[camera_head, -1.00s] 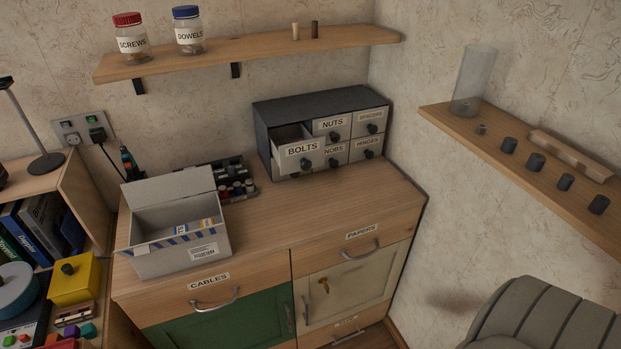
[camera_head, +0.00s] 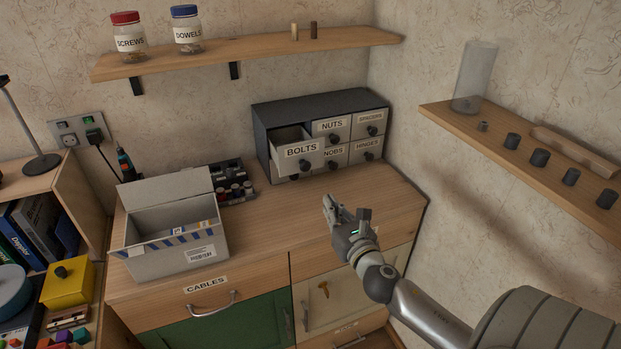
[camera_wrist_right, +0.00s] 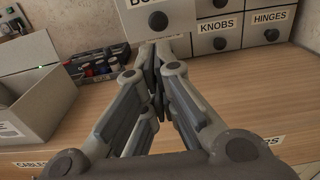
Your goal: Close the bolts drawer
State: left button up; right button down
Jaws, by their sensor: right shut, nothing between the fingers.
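The bolts drawer (camera_head: 301,149) is pulled out from the upper left of the dark drawer cabinet (camera_head: 272,112), with its front and round dark knob standing clear of its neighbours. The drawer front also shows at the top of the right wrist view (camera_wrist_right: 158,18). My right gripper (camera_head: 328,203) is over the front part of the cabinet top, in front of and below the bolts drawer, apart from it. Its fingers are shut and empty, pointing toward the cabinet in the right wrist view (camera_wrist_right: 155,82). My left gripper is not in view.
An open grey box (camera_head: 160,262) stands on the wooden cabinet top to the left. A dark tray of small parts (camera_head: 235,188) is behind it. A wall shelf (camera_head: 250,54) hangs above, and another shelf (camera_head: 520,175) is on the right wall. Wood between box and gripper is clear.

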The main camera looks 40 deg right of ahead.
aim_at(306, 172)
jog(key=p+x, duration=0.2)
jog(key=x, duration=1.1)
